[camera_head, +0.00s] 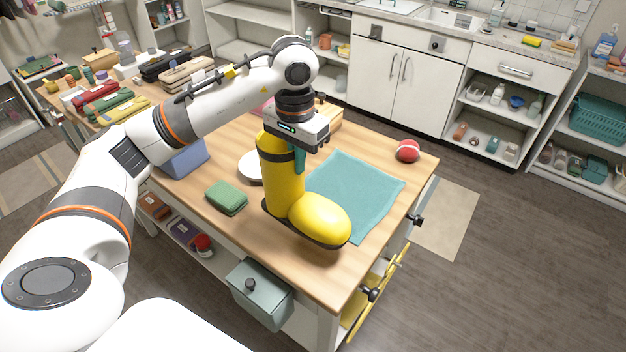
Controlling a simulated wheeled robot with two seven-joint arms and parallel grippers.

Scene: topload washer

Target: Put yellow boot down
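The yellow boot (284,187) is upright over the wooden table (321,281), with its toe towards the lower right and a dark sole. My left gripper (297,152) is at the top of the boot, at the rim of its shaft. One finger shows outside the shaft; the other is hidden, and the gripper appears shut on the boot's rim. I cannot tell whether the sole touches the table or hovers just above it. My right gripper is not in view.
A teal cloth (358,188) lies right of the boot. A green folded cloth (226,198), a white round item (251,168) and a blue bin (184,158) are to the left. A red ball (408,151) sits near the right edge.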

